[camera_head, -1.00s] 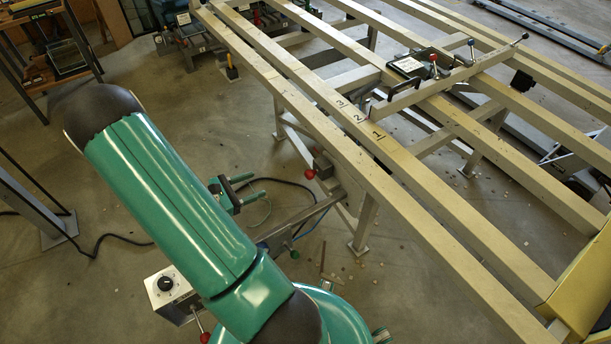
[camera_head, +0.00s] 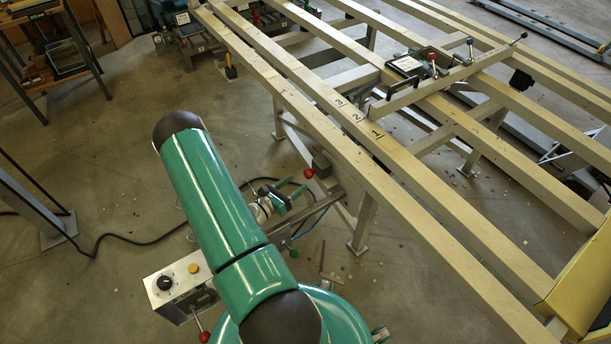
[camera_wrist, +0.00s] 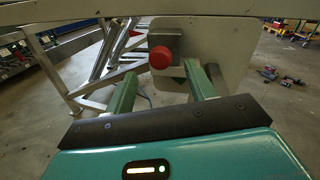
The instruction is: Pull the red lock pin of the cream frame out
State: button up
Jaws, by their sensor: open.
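The cream frame (camera_head: 420,180) stretches from the upper left to the lower right in the head view. The red lock pin (camera_head: 309,173) shows as a round red knob on a grey block below the frame's near rail. In the wrist view the red lock pin (camera_wrist: 160,57) faces me, in front of a pale plate. My gripper (camera_head: 297,188) is open and empty, close to the knob. In the wrist view my gripper (camera_wrist: 160,72) has one green finger on each side of the knob's line, with the knob near the fingertips. I cannot tell whether they touch it.
A control box (camera_head: 182,286) with a black dial, a yellow button and a red-tipped lever stands at the lower left. A grey post (camera_head: 30,205) and a dark cable (camera_head: 130,240) are at the left. Frame legs (camera_head: 364,223) stand near the pin.

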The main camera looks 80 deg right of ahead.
aim_at(306, 174)
jog(key=x, duration=0.6)
